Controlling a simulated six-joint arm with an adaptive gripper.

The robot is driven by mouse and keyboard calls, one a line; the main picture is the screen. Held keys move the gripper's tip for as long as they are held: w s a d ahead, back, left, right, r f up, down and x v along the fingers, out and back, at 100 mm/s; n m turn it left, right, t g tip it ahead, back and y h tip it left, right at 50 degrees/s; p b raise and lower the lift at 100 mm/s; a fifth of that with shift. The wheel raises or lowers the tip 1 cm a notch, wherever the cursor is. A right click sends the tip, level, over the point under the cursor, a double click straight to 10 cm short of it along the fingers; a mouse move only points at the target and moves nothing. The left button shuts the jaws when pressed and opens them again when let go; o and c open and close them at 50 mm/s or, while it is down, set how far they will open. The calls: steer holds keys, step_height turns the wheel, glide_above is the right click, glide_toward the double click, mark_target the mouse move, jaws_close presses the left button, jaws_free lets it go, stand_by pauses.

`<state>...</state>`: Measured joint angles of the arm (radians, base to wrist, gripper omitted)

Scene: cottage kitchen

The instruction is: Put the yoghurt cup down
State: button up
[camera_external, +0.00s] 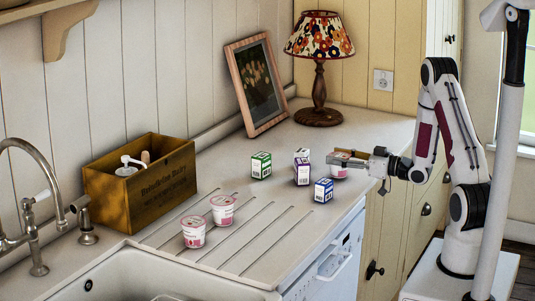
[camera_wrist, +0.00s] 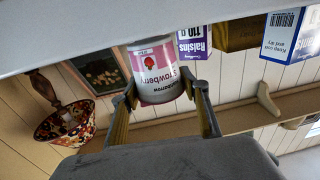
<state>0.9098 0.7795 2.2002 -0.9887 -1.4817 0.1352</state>
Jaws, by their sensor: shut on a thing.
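A white and pink strawberry yoghurt cup (camera_wrist: 156,70) is between the two fingers of my gripper (camera_wrist: 160,88) in the wrist view, which looks upside down. In the external view my gripper (camera_external: 347,159) is at the right part of the counter, shut on the cup (camera_external: 340,172), which is partly hidden by the fingers. The cup looks upright and low over the counter (camera_external: 225,260); whether its base touches is hard to tell. Two similar cups, a rear one (camera_external: 222,209) and a front one (camera_external: 193,232), stand on the grooved drainboard.
A purple raisins box (camera_external: 302,172), a blue box (camera_external: 323,190), a green box (camera_external: 261,165) and another small box (camera_external: 302,153) stand left of my gripper. A lamp (camera_external: 319,85) and picture frame (camera_external: 258,88) are behind. A wooden crate (camera_external: 150,190) stands left.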

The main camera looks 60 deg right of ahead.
steer(key=shift+f, duration=0.3)
steer(key=shift+f, duration=0.2)
steer(key=o, duration=1.2)
steer(key=shift+s+d, duration=0.1)
steer(key=shift+s, duration=0.65)
steer(key=s, duration=0.4)
steer(key=shift+r, duration=0.25)
steer(key=shift+s, duration=1.15)
steer(key=shift+w, duration=0.15)
